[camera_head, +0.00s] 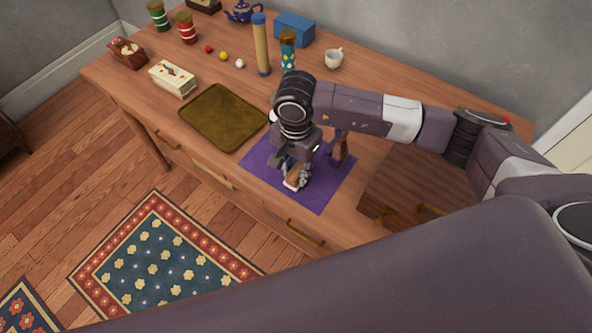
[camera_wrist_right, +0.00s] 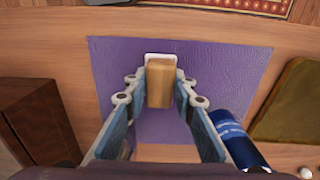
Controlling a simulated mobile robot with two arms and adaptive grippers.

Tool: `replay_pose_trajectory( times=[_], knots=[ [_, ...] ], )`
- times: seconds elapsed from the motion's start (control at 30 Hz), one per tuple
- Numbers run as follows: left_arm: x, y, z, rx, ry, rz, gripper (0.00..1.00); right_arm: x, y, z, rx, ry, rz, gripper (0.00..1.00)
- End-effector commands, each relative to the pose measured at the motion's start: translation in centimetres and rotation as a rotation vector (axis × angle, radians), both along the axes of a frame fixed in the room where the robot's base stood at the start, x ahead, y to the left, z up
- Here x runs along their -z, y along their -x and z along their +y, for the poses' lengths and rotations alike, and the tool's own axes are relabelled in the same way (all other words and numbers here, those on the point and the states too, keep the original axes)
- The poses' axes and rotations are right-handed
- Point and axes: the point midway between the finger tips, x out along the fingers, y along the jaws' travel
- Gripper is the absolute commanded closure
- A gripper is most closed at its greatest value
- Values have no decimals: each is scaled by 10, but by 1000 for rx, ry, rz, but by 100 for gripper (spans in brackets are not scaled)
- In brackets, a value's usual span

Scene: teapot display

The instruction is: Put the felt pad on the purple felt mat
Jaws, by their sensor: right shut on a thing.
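The purple felt mat (camera_head: 325,191) lies flat on the wooden table near its front edge. It also fills the middle of the right wrist view (camera_wrist_right: 235,65). The felt pad shows as a tan block (camera_wrist_right: 159,85) with a white edge at its far end. My right gripper (camera_wrist_right: 159,92) is shut on the block, with one finger on each side. In the head view, my right gripper (camera_head: 296,172) is over the mat and partly hides the block. I cannot tell whether the block touches the mat. My left gripper is not in view.
A brown tray (camera_head: 222,117) lies left of the mat. A blue cylinder (camera_wrist_right: 230,125) stands close beside my right gripper. A wooden box (camera_head: 405,180) is right of the mat. A cup (camera_head: 333,58), teapot (camera_head: 243,11) and several jars stand farther back.

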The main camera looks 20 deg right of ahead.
Motion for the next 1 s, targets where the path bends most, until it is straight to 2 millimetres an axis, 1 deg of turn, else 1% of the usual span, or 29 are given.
replay_pose_trajectory(
  times=[0.03, 0.07, 0.2, 0.47, 0.6, 0.63, 0.77, 1.0],
  knots=[
    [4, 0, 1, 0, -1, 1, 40, 3, 0, 0, 0, 0, 0, 99],
    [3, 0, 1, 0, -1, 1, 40, 2, 0, 0, 0, 0, 0, 74],
    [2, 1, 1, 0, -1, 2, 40, 2, 0, 0, 0, 1, 1, 59],
    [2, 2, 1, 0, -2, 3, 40, 1, 0, 0, 1, 1, 1, 59],
    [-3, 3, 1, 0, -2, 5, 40, -5, 0, 0, 0, -1, -1, 59],
    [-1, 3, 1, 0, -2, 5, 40, -8, -1, 0, 1, -1, -3, 59],
    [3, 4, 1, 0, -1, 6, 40, -32, -2, 0, -1, -1, -6, 59],
    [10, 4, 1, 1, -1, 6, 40, -85, -2, 0, 1, 1, -6, 59]
  ],
)
